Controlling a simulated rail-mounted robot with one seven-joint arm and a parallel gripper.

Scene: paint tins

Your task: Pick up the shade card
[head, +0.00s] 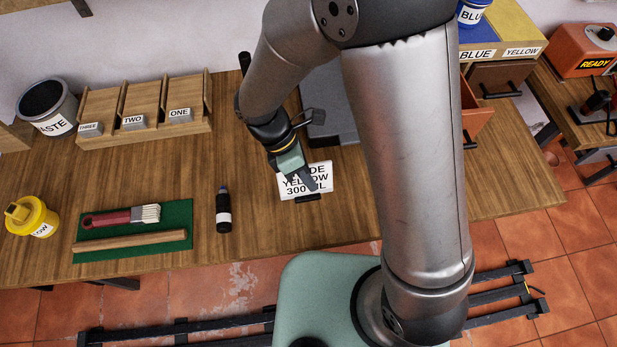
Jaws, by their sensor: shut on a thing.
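The shade card (322,175) is white with black print, of which "YELLOW" and "300" can be read. It stands near the front edge of the wooden bench, with a small black piece at its lower edge. My gripper (305,183) is at the card, shut on it, with its fingers in front of part of the print. The fingers hide some of the letters. Whether the card still touches its black base cannot be told.
A black bottle (223,209) stands left of the card. A green mat (180,212) holds a brush (120,217) and a wooden stick. A yellow tin (33,217), a waste bin (48,108) and wooden slots (145,115) are further left. My arm covers the right side.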

